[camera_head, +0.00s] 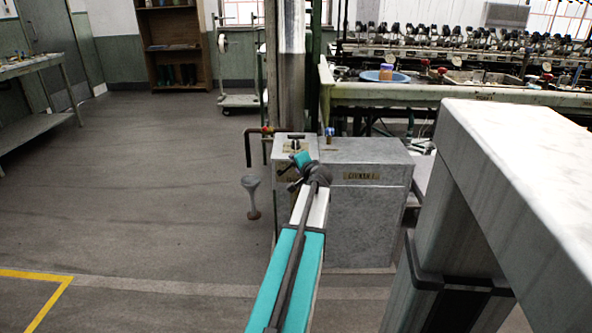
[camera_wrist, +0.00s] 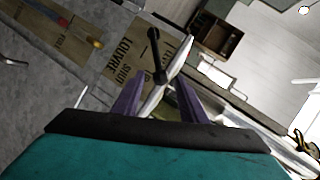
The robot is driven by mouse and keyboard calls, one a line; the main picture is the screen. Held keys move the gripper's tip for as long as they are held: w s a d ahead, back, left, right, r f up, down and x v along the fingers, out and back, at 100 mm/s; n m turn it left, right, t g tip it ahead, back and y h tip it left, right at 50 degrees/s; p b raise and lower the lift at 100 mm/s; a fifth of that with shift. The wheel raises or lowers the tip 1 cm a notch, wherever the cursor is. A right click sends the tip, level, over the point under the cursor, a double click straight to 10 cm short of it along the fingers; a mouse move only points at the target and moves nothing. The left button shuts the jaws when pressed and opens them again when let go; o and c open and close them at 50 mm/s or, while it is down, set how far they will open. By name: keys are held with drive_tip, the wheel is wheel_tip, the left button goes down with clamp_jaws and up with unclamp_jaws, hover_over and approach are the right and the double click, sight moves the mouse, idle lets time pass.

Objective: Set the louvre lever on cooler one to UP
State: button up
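Cooler one is probably the grey metal cabinet (camera_head: 362,215) with a small nameplate, ahead of my arm in the head view; I cannot read the plate surely. Whether the fingers touch the lever is unclear.
A funnel-topped stand (camera_head: 252,195) is left of the cabinet. A pale bench (camera_head: 525,150) fills the right side. The floor at left is clear.

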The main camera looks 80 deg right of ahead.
drive_tip(key=shift+a, duration=0.1)
drive_tip(key=p+v, duration=0.2)
drive_tip(key=v, duration=1.1)
drive_tip(key=shift+s+a+p, duration=0.2)
drive_tip(key=shift+a+p, duration=0.05)
drive_tip(key=shift+p, duration=0.1)
drive_tip(key=shift+w+r, duration=0.1)
idle(0.4)
